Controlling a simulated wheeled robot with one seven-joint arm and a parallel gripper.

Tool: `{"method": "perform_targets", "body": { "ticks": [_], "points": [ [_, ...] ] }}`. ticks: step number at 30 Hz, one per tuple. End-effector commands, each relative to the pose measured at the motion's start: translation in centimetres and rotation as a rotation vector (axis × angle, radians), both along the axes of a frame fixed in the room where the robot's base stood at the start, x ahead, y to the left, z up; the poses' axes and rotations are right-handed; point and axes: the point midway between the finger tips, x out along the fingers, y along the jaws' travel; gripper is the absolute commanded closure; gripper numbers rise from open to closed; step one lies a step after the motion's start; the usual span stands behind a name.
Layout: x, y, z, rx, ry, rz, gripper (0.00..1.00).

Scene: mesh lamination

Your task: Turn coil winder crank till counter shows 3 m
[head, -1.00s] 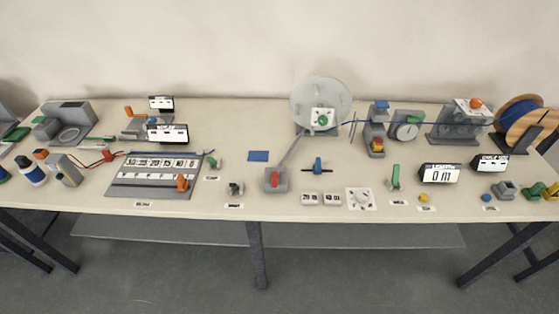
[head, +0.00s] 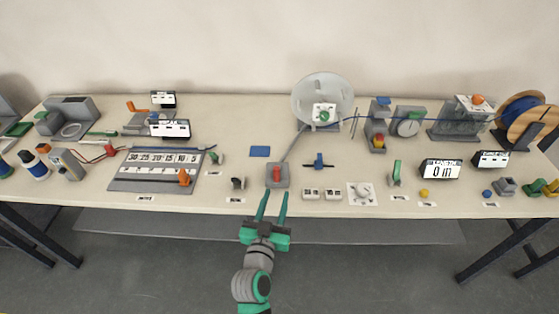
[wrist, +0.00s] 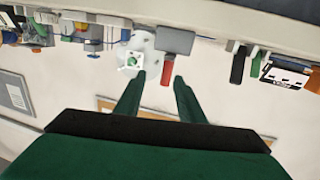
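The coil winder's large pale grey disc (head: 340,95) stands at the back of the bench with a white hub plate and a green knob (head: 324,115). A grey bar slopes from the disc to a grey block (head: 283,182) with a red handle (head: 276,173). I cannot tell which part is the crank. The counter (head: 440,169) shows 0 m. My gripper (head: 273,199) is open and empty just in front of the grey block. In the wrist view the red handle (wrist: 167,73) appears between my open fingertips (wrist: 160,80), apart from them; the disc (wrist: 140,42) is beside it.
A blue spool (head: 522,112) stands at the far right, with a blue wire running left from it. A second display (head: 491,159) is beside the counter. A blue clamp (head: 318,162) and a white dial plate (head: 362,195) are right of the grey block. A ruled board (head: 150,184) lies left.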

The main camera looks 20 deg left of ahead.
Motion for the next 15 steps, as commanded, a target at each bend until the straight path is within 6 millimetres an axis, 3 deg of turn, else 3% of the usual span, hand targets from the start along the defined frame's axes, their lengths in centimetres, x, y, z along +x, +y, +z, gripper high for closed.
{"method": "perform_targets", "body": {
  "ticks": [1,5,11,15],
  "points": [
    [0.8,0.9,1.1,0.009,-0.013,-0.004,0.64],
    [1.9,1.8,2.6,0.025,-0.026,-0.018,0.64],
    [3.2,2.2,3.1,0.032,-0.031,-0.025,0.64],
    [5.2,2.3,3.2,0.033,-0.03,-0.025,0.64]
  ]
}}
